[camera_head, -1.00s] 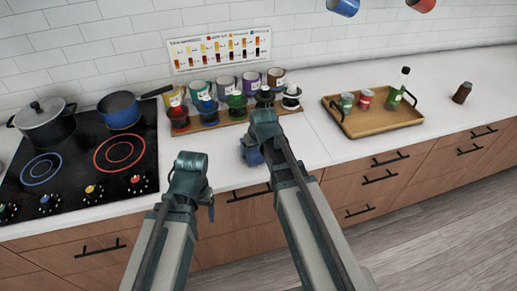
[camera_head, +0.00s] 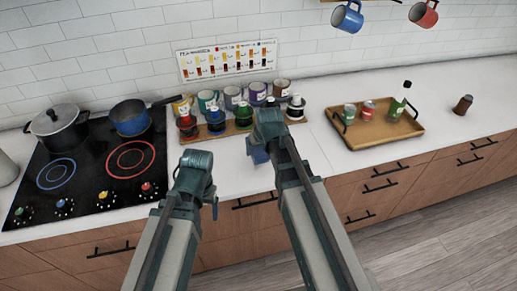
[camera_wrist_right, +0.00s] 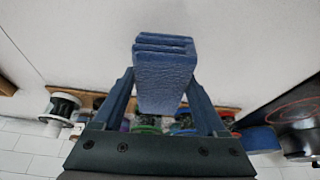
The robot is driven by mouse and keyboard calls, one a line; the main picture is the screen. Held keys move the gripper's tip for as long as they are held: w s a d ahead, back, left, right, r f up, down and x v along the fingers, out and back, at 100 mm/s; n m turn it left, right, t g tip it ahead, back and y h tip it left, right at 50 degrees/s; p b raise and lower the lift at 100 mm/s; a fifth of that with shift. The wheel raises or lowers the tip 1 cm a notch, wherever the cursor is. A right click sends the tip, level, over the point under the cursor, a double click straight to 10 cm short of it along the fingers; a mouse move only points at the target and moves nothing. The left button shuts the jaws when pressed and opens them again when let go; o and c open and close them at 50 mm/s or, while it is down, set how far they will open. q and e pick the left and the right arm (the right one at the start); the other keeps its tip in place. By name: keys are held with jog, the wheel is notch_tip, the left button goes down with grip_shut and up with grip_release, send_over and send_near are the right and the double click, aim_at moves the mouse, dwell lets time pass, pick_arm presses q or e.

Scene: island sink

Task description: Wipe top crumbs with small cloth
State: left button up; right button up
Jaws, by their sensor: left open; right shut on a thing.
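My right gripper (camera_head: 265,140) is shut on a folded blue cloth (camera_head: 258,155) at the front part of the white countertop (camera_head: 228,172). In the right wrist view the cloth (camera_wrist_right: 165,75) sits between the fingers as a thick, layered pad. I cannot tell whether it touches the counter. My left gripper (camera_head: 195,168) is open and empty, in front of the counter near the stove's right side. I can make out no crumbs on the counter; my right arm hides part of it.
A wooden rack (camera_head: 232,129) of jars and several mugs stands behind the right gripper. A tray (camera_head: 376,132) with two cups and a bottle is to the right. A stove (camera_head: 85,180) with two pots is at left. A brown jar (camera_head: 462,105) stands far right.

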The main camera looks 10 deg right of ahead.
jog(key=shift+r, duration=0.15)
notch_tip(320, 180, up, 3)
jog(key=p, duration=0.3)
dwell(0.6)
